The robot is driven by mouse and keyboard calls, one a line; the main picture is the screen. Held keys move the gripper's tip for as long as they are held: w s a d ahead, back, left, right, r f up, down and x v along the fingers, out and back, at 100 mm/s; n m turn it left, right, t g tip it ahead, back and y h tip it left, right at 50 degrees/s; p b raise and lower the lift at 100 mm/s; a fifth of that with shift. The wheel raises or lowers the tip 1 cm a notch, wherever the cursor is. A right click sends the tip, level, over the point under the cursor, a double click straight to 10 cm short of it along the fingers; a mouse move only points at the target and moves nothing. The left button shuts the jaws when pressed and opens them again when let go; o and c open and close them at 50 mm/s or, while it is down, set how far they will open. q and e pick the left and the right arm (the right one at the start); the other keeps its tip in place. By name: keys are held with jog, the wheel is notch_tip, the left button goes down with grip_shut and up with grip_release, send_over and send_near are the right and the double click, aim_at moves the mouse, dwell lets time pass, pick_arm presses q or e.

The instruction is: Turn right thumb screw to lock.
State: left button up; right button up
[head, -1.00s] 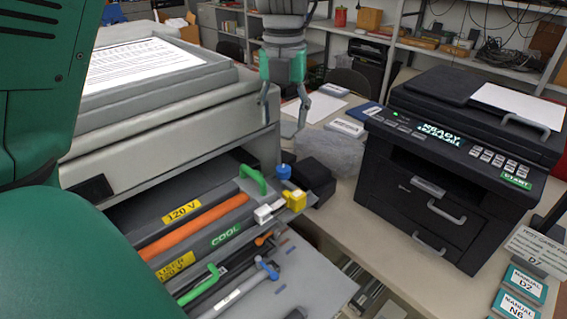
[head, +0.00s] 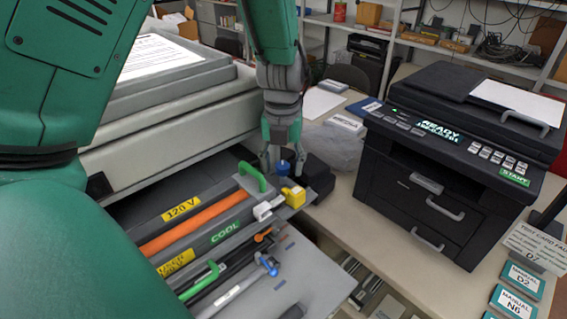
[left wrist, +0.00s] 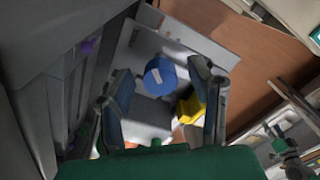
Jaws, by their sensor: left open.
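The right thumb screw, a blue knob (head: 283,168), stands at the right end of the printer's open bay, beside a yellow block (head: 294,196). In the left wrist view the blue knob (left wrist: 160,76) has a white mark on top and lies between my fingers. My left gripper (head: 282,154) points down over the knob with its fingers apart on either side. I see a gap between the fingers and the knob; contact is not visible. My right gripper is not in view.
The open grey printer (head: 160,128) holds an orange roller (head: 195,222) and a fuser unit with a green handle (head: 252,177). A black box (head: 319,176) stands close to the right of the gripper. A black printer (head: 450,150) stands farther right on the table.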

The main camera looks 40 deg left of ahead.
pick_arm(q)
grip_shut()
jog(key=shift+m, duration=0.3)
jog(key=m+p, duration=0.1)
jog(key=m, duration=0.2)
jog(key=shift+r+m+p, duration=0.1)
jog(key=shift+m+p, duration=0.2)
jog(key=m+p, duration=0.1)
jog(key=m, duration=0.8)
jog(key=shift+w+p, duration=0.1)
jog(key=shift+p, duration=0.3)
jog(key=m, duration=0.4)
jog(key=shift+m, duration=0.3)
